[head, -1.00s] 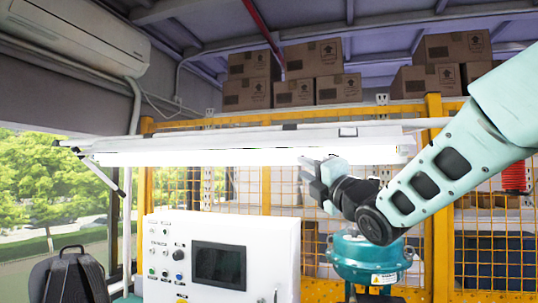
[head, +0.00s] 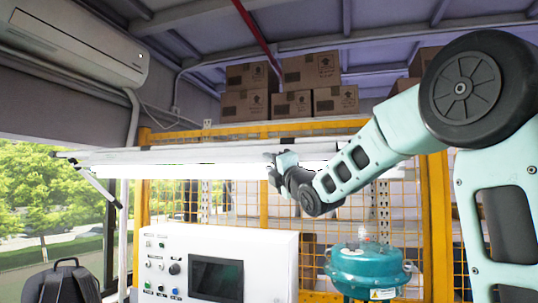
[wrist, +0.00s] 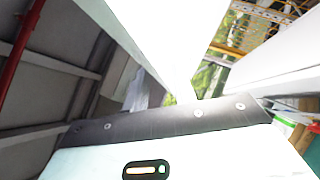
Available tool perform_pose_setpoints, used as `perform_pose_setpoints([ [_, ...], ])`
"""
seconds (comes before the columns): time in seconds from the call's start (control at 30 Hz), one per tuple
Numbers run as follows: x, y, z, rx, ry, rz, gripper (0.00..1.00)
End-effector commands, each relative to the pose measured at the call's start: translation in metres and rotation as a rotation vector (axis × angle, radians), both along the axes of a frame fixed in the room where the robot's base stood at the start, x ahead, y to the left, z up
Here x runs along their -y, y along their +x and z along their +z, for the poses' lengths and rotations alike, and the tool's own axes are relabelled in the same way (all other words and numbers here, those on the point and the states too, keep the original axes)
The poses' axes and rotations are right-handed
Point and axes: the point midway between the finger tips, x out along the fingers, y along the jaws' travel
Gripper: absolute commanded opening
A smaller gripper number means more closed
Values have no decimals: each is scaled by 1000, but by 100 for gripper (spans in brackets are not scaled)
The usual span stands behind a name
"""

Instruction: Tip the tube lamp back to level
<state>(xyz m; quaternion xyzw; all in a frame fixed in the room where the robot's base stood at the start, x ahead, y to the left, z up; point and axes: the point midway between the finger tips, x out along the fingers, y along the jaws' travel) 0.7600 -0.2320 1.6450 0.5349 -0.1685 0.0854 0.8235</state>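The tube lamp (head: 170,156) is a long white fixture running across the head view, with a bright glowing strip along its lower side. It looks nearly horizontal along its length; its roll is hard to judge. My gripper (head: 271,170) is at the lamp's right part, in front of the glowing strip, and my arm hides the lamp's right end. In the wrist view, an overexposed white surface (wrist: 165,35), apparently the lamp, lies close to my gripper's body. Contact cannot be made out. My fingers are too small and washed out to show whether they are open.
A white control cabinet (head: 250,240) with a dark screen stands below the lamp. A teal valve actuator (head: 368,268) is to its right, under my arm. A yellow mesh fence (head: 300,128) and shelved cartons (head: 335,100) are behind. An air conditioner (head: 80,42) hangs upper left.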

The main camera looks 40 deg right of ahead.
Motion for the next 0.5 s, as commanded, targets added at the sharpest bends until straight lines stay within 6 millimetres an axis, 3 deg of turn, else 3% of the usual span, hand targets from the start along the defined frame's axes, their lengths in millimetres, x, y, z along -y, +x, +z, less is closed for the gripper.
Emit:
perform_pose_setpoints([
  [0.17, 0, 10, 4, 0, 2, 1, 27],
  [0.43, 0, 11, 4, 1, 1, 0, 27],
  [0.5, 0, 11, 4, 1, 1, 0, 10],
])
